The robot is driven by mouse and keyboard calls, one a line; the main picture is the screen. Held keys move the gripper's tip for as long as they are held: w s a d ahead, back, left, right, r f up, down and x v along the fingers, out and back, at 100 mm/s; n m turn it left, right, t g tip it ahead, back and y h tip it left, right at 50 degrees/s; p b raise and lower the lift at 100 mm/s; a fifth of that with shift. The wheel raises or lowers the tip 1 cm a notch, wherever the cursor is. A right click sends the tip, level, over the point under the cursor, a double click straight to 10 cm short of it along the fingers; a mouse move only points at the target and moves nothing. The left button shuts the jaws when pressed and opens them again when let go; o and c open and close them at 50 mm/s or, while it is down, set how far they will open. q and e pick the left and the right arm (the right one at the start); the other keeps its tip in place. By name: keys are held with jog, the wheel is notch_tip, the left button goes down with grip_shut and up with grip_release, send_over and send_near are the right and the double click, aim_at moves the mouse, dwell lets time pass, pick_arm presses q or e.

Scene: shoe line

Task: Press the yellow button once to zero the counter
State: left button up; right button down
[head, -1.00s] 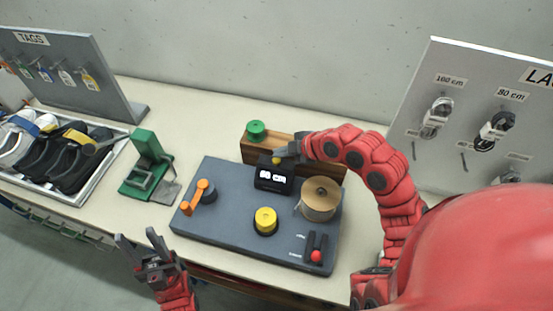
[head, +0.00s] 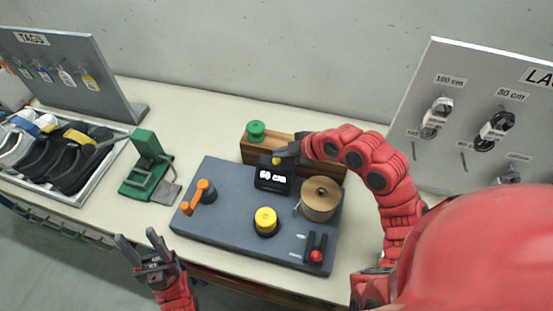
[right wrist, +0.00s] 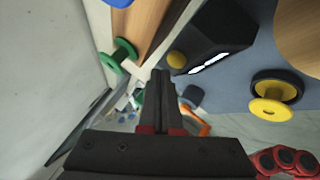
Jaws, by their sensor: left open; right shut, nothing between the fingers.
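The counter (head: 273,178) is a black box with a lit white display, standing on the grey base plate. The display seems to read 60 cm, though it is small. The small yellow button (head: 277,160) is on top of the counter; it also shows in the right wrist view (right wrist: 175,59). My right gripper (head: 284,153) is shut and empty, its fingertips close by the button. In the right wrist view its fingertips (right wrist: 161,75) appear just beside the button; I cannot tell whether they touch. My left gripper (head: 136,240) is open and empty in front of the table.
On the plate are a larger yellow knob (head: 265,220), an orange crank (head: 199,197), a cord spool (head: 320,198) and a red-tipped lever (head: 316,255). Behind the counter a wooden block (head: 257,149) carries a green spool (head: 256,131). A green fixture (head: 149,166) stands left.

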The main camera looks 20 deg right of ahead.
aim_at(280, 163)
jog(key=shift+f, duration=0.1)
dwell(0.3)
jog(key=shift+f+b, duration=0.4)
jog(key=shift+b, duration=0.2)
jog(key=shift+f+b, duration=0.4)
jog(key=shift+b, duration=0.1)
dwell(0.4)
dwell(0.4)
jog(key=shift+r+p, duration=0.35)
jog(key=shift+r, duration=0.55)
jog(key=shift+r, duration=0.1)
notch_tip(280, 163, up, 5)
jog(key=shift+f+p, duration=0.15)
jog(key=shift+p, duration=1)
